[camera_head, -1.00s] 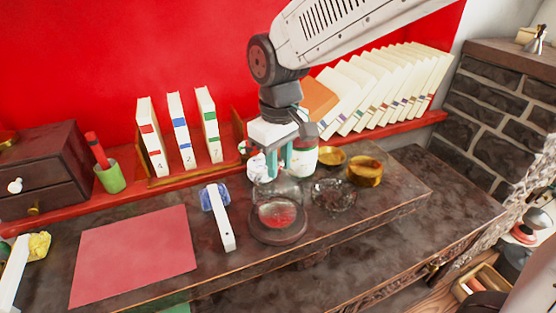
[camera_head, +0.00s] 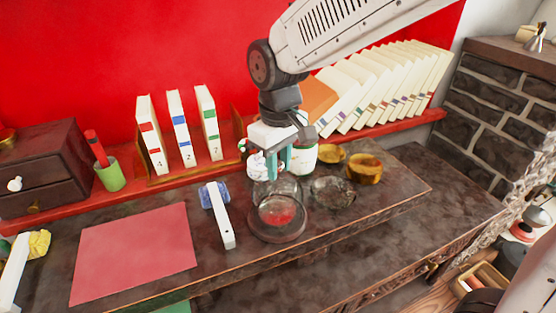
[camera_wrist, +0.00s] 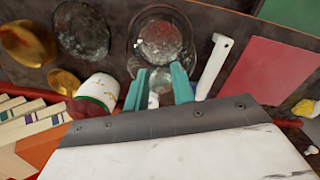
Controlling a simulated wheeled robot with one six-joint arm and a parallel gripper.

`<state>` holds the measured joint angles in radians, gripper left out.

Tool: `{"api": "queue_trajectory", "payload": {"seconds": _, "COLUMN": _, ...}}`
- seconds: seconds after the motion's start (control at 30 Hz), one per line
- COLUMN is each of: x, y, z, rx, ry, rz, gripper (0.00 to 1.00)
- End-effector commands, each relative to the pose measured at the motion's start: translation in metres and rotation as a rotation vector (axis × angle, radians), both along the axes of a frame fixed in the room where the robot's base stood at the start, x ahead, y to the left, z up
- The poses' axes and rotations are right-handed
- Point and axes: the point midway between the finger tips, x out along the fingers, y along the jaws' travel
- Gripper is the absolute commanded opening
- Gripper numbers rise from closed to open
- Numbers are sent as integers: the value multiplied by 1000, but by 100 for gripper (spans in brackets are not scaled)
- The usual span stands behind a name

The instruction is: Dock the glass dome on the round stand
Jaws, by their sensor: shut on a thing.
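The clear glass dome (camera_head: 279,193) hangs below my gripper (camera_head: 273,174), over the dark round stand (camera_head: 277,239) on the shelf. My gripper's teal fingers are shut on the top of the dome; the knob itself is hard to see. A reddish disc shows through the glass inside the stand. In the wrist view the dome (camera_wrist: 160,42) lies beyond the fingertips (camera_wrist: 159,73), roughly centred within the round stand. The glass is see-through, so I cannot tell whether its lower rim touches the stand.
A white bar with a blue end (camera_head: 222,220) lies close left of the stand. A white jar (camera_head: 303,160) stands behind. A red mat (camera_head: 133,253) lies left.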

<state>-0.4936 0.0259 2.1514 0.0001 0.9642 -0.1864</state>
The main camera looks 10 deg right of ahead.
Motion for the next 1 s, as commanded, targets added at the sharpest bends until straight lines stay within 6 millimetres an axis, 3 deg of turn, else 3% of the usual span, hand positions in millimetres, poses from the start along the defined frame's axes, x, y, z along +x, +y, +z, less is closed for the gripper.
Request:
{"api": "queue_trajectory", "payload": {"seconds": 0.03, "x": 0, "y": 0, "z": 0, "rx": 0, "ry": 0, "rz": 0, "gripper": 28}}
{"api": "queue_trajectory", "payload": {"seconds": 0.07, "x": 0, "y": 0, "z": 0, "rx": 1, "ry": -1, "rz": 0, "gripper": 34}}
{"api": "queue_trajectory", "payload": {"seconds": 0.37, "x": 0, "y": 0, "z": 0, "rx": 0, "ry": 0, "rz": 0, "gripper": 34}}
{"api": "queue_trajectory", "payload": {"seconds": 1.0, "x": 0, "y": 0, "z": 50, "rx": 1, "ry": -2, "rz": 0, "gripper": 34}}
